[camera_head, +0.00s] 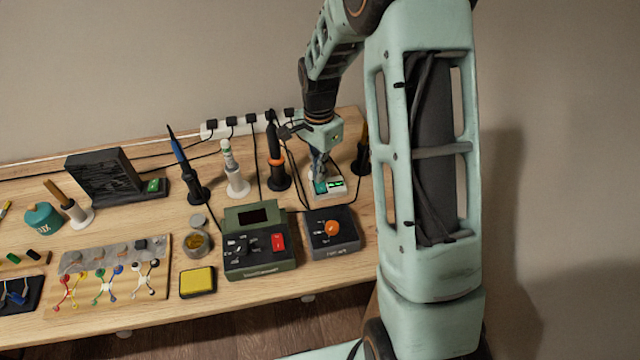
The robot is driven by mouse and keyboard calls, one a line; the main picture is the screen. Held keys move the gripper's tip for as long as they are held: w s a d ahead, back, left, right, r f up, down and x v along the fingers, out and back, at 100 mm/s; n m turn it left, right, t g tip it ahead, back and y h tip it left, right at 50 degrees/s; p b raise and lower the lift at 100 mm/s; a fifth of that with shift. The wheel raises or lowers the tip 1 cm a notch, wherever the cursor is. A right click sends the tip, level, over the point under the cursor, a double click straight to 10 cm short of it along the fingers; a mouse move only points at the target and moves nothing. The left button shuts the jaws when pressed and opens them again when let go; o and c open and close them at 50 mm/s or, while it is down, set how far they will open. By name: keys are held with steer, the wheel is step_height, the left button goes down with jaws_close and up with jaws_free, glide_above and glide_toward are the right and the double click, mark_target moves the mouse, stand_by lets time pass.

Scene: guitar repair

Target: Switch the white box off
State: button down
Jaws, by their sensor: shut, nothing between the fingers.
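The white box (328,194) sits toward the back right of the wooden bench. Its top carries a teal-green part on the left and a lit green display or lamp (337,185) on the right. My gripper (318,178) is shut and empty, pointing down at the left part of the box's top. It partly covers the box, and I cannot tell whether the fingertips touch it. The switch itself is too small and too hidden to read.
A dark box with an orange knob (332,228) stands in front, and a green station with a red switch (278,241) to its left. Soldering irons in stands (277,178) (236,182) rise left of my gripper. A white power strip (222,129) and cables lie behind.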

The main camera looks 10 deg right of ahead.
steer(key=shift+f+b, duration=0.3)
steer(key=shift+f, duration=0.2)
steer(key=shift+r, duration=0.15)
steer(key=shift+r+p, duration=2.45)
steer(key=shift+r, duration=1)
